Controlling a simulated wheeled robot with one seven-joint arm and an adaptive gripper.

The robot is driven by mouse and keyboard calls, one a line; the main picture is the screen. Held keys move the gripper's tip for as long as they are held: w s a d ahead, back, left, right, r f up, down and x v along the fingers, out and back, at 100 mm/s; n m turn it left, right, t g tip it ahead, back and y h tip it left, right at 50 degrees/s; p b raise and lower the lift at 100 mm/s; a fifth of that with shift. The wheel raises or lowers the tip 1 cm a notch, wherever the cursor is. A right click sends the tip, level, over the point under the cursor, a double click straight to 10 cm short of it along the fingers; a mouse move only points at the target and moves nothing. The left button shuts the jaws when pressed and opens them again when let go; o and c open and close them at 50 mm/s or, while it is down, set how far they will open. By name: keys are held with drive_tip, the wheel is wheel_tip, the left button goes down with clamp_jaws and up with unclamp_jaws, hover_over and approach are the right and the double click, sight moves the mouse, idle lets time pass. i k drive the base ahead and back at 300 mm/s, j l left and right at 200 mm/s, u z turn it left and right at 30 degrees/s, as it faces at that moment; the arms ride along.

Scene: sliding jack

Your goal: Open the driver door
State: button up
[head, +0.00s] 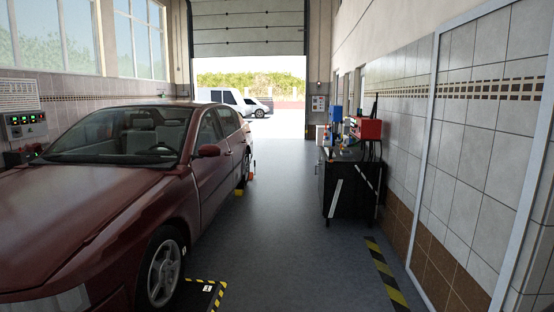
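A dark red car (90,200) stands on the left of the head view, its front toward me. Its driver door (212,175) is on the side facing the aisle, behind the front wheel, and looks closed. A red side mirror (208,150) sticks out at the front of the door's window. The door handle is too small to make out clearly. My gripper is not in view.
A black workbench (350,185) with tools and a red box (368,129) stands against the right wall. A black and yellow striped plate (203,296) lies by the front wheel. The grey floor (285,220) between car and bench is clear, up to the open garage door.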

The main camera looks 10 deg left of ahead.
sight(212, 168)
drive_tip(key=i+u, duration=0.1)
drive_tip(key=i, duration=4.6)
drive_tip(key=i+j+u, duration=0.1)
drive_tip(key=i+u, duration=0.25)
drive_tip(key=i, duration=0.3)
drive_tip(key=i+u, duration=0.35)
drive_tip(key=i, duration=0.25)
drive_tip(key=i+l+u, duration=0.3)
drive_tip(key=i, duration=0.35)
drive_tip(key=i+u, duration=0.4)
drive_tip(key=i, duration=0.25)
drive_tip(key=i+l+u, duration=0.2)
drive_tip(key=i+u, duration=0.2)
drive_tip(key=i, duration=0.3)
